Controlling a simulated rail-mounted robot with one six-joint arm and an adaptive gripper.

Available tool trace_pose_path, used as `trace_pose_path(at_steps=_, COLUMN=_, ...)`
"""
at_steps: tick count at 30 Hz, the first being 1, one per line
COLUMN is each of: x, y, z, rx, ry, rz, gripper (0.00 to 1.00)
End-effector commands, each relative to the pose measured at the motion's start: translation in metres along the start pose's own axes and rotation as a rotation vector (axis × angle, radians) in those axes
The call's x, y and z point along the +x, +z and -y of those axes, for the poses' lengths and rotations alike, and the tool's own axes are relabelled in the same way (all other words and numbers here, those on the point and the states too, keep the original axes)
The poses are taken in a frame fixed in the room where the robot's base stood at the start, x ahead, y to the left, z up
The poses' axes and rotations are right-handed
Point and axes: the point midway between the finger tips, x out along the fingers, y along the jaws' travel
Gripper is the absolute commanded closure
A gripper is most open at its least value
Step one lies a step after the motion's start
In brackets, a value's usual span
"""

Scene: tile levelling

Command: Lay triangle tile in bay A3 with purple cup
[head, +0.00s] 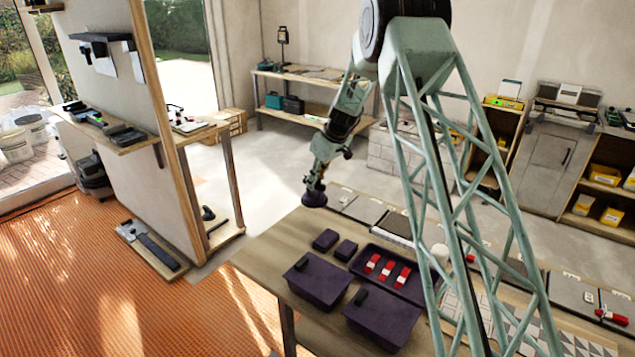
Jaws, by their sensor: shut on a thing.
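My gripper (318,184) hangs above the far left corner of the wooden workbench. It is shut on the purple cup (314,200), which points downward. A gap between the cup and the bench top cannot be made out. No tile is visible under the cup. Grey and white tiles with triangle patterns (512,325) lie at the bench's right end, partly hidden behind my arm. Bay A3 cannot be picked out at this size.
Two purple bins (316,284) and two small dark purple blocks (325,240) stand on the workbench (268,254). A dark tray (362,258) holds red and white clamps (388,271). A red-handled tool (612,317) lies at far right. The bench's left end is clear.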

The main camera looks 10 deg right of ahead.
Motion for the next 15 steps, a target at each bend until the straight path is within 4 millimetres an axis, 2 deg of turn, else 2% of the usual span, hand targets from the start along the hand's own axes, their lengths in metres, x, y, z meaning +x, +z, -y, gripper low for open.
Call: trace_pose_path(at_steps=15, x=-0.021, y=0.05, z=0.033, rx=0.326, ry=0.135, rz=0.0, gripper=0.98)
